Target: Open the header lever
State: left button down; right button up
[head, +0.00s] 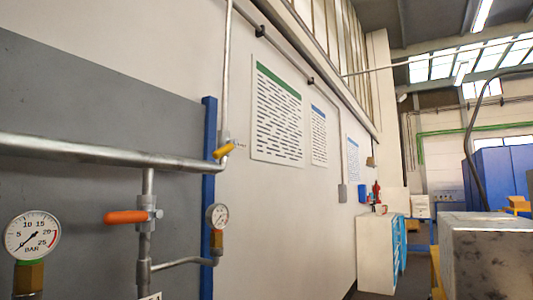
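An orange lever (126,217) sits on a valve (147,214) in the vertical pipe below the thick horizontal header pipe (100,152). The orange lever lies about level, across its vertical pipe, pointing left. A smaller yellow lever (222,151) sits on a thin vertical pipe (227,70) by the right end of the header and is tilted. I cannot tell from a label which one is the header lever. Neither of my grippers shows in the head view.
A pressure gauge (31,236) is at lower left, a smaller gauge (217,216) right of the valve. A blue post (208,190) stands behind the pipes. A grey block (487,255) stands at lower right. A white cabinet (377,253) stands along the wall.

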aim_at(219, 153)
jog(key=z, duration=0.25)
jog(key=k, duration=0.4)
jog(key=z, duration=0.95)
jog(key=i, duration=0.7)
jog(key=u, duration=0.5)
jog(key=i, duration=0.6)
jog(key=u, duration=0.5)
